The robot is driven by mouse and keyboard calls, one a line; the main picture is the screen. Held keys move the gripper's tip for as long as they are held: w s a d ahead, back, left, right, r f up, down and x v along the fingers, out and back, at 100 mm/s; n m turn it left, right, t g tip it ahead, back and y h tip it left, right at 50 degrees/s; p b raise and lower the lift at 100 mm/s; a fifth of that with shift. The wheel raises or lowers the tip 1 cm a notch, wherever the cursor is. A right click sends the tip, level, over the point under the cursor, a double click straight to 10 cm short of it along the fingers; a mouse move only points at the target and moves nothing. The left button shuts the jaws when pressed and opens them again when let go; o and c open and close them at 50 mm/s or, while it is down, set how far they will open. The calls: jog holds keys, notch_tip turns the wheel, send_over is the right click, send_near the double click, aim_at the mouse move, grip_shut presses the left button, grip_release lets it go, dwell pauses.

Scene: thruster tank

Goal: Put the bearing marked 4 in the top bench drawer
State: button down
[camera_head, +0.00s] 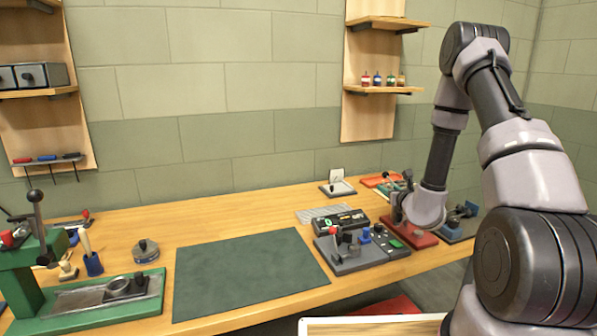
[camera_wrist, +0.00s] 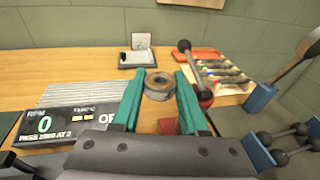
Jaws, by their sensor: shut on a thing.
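A grey ring-shaped bearing (camera_wrist: 158,95) sits between the teal fingertips of my gripper (camera_wrist: 159,82) in the wrist view. The fingers are shut on it; no number can be read on it. In the head view my wrist is low over a red-based fixture (camera_head: 418,238) at the right of the bench, and the bearing cannot be made out there. A pale-rimmed box-like thing (camera_head: 375,327) shows at the bottom edge below the bench front; I cannot tell whether it is an open bench drawer.
A readout box (camera_wrist: 70,125) stands left of my gripper, and a ball-ended lever (camera_wrist: 191,66) rises close to the right finger. A tool tray (camera_wrist: 220,77) lies beyond. A dark mat (camera_head: 245,272) in mid-bench is clear. A green press (camera_head: 100,300) stands left.

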jog(key=shift+s+a+f+m+h, duration=0.15)
jog(key=shift+s+a+m+h, duration=0.1)
jog(key=shift+a+h, duration=0.15)
jog(key=shift+s+a+f+m+h, duration=0.1)
jog(key=shift+s+a+m+h, duration=0.05)
jog(key=shift+a+m+h, duration=0.15)
jog(key=shift+h, duration=0.3)
jog(key=s, duration=0.1)
jog(key=s+r, duration=0.1)
jog(key=s, duration=0.1)
jog(key=s+r, duration=0.1)
jog(key=s, duration=0.1)
jog(key=shift+s+a+r, duration=0.2)
jog(key=shift+d, duration=0.1)
jog(key=w+d+n+y, duration=0.3)
jog(key=w+d+y, duration=0.1)
jog(key=y, duration=0.1)
jog(key=s+d+f+n+g+y, duration=0.3)
jog(key=s+d+n+g+y, duration=0.1)
jog(key=s+d+n+y, duration=0.1)
jog(key=shift+d+f+y, duration=0.35)
jog(key=shift+d+y, duration=0.15)
jog(key=shift+d, duration=0.7)
